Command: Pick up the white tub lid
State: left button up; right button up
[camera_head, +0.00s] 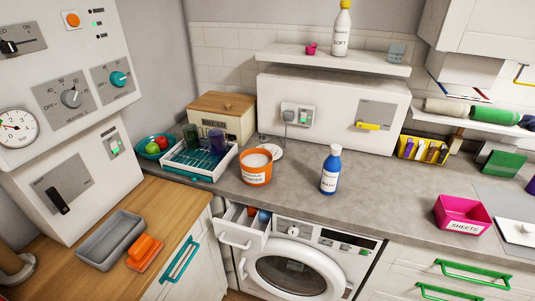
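The white tub lid (276,152) is a small pale disc on the grey worktop, just behind and to the right of the orange tub. The tub (255,174) is open, has a label on its front and holds white powder. It hides part of the lid's left side, and I cannot tell whether the two touch. Neither of my grippers shows in the head view.
A blue bottle (330,172) stands right of the tub. A tray (230,158) with cups is left of it. A socket box (297,115) with a plug is behind. Clear worktop lies right of the bottle.

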aim_at(276, 152)
jog(key=z, duration=0.35)
jog(key=i, duration=1)
jog(key=u, duration=1.75)
jog(key=i, duration=0.15)
jog(key=z, duration=0.25)
